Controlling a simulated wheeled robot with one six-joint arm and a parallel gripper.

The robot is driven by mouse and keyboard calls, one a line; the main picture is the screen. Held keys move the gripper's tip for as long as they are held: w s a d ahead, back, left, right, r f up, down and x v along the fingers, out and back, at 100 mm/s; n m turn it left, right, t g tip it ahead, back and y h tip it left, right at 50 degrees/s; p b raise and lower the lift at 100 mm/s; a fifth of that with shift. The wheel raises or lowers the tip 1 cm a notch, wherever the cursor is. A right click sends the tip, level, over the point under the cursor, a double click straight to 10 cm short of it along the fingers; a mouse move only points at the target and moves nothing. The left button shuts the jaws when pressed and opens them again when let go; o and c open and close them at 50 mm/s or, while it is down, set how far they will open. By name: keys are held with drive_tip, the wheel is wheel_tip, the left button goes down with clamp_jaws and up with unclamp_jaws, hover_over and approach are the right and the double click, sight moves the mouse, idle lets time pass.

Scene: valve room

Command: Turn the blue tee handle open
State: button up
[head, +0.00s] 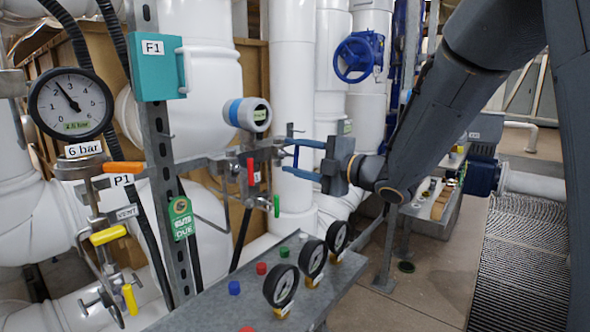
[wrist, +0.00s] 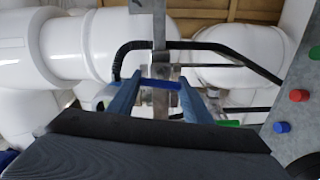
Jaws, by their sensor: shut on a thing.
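The blue tee handle (wrist: 160,84) shows in the wrist view as a dark blue bar. It spans the gap between the two lighter blue fingers of my gripper (wrist: 162,88), with its ends at the fingers. In the head view my gripper (head: 290,157) reaches in from the right at the valve pipework, its fingers one above the other. The jaws are shut on the handle. In the head view the fingers and handle look small and overlap, so the handle's exact angle is hard to tell there.
Left of my gripper are a red lever (head: 251,171), a green handle (head: 277,206) and a grey-blue transmitter (head: 248,114). Below stands a panel with several black gauges (head: 281,285) and coloured knobs. A blue handwheel (head: 355,57) is behind. Grating (head: 520,260) lies open at right.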

drive_tip(key=shift+f+n+b, duration=0.15)
drive_tip(key=shift+n+b, duration=0.65)
drive_tip(key=shift+b, duration=0.1)
drive_tip(key=o, duration=1.1)
drive_tip(key=shift+c, duration=0.2)
drive_tip(key=v, duration=0.7)
drive_tip(key=shift+s+d+b, duration=0.3)
drive_tip(key=shift+b, duration=0.1)
drive_tip(key=shift+w, duration=0.1)
